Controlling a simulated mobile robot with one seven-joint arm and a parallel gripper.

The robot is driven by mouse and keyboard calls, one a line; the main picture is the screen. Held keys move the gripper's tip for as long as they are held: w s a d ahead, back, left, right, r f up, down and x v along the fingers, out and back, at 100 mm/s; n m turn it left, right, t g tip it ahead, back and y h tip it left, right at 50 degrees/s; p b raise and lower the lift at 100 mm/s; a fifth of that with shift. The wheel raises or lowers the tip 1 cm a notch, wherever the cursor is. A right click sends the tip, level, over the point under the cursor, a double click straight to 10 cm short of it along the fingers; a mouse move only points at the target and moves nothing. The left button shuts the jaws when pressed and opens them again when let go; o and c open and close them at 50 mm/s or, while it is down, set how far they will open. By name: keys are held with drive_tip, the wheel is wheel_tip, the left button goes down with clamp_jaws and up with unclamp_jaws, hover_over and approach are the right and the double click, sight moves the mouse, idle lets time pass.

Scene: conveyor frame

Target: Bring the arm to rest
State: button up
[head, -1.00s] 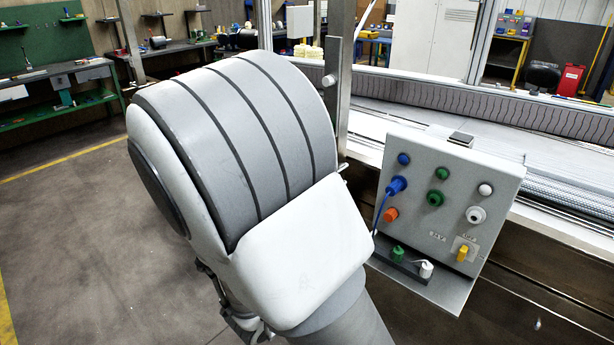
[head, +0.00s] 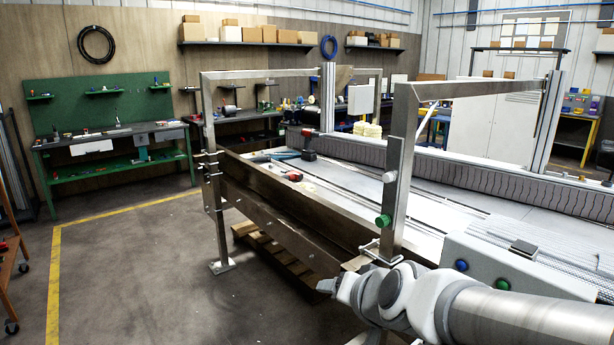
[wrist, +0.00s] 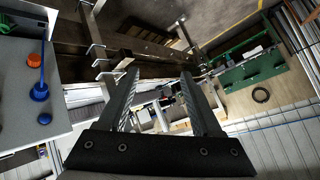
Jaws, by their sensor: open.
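My arm (head: 490,318) reaches in from the lower right of the head view, and its far links lie low in front of the conveyor frame. I cannot make out the fingers there. In the wrist view my gripper (wrist: 160,73) has its two fingers well apart, with nothing between them. The scene in that view is strongly tilted.
The control box (head: 530,262) stands right beside my arm; its face with orange and blue fittings shows in the wrist view (wrist: 20,95). A steel post (head: 397,185) with a green knob rises behind my arm. Drills lie on the conveyor.

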drive_tip(key=s+d+r+n+g+h+p, duration=0.1)
drive_tip(key=s+d+r+g, duration=0.1)
drive_tip(key=s+d, duration=0.2)
drive_tip(key=s+d+r+n+g+h+p, duration=0.1)
drive_tip(key=s+d, duration=0.3)
drive_tip(key=s, duration=0.7)
drive_tip(key=shift+d+r+n+g+h, duration=0.15)
drive_tip(key=shift+r+n+g+h, duration=0.35)
drive_tip(key=shift+n+g, duration=0.15)
drive_tip(key=shift+s, duration=0.1)
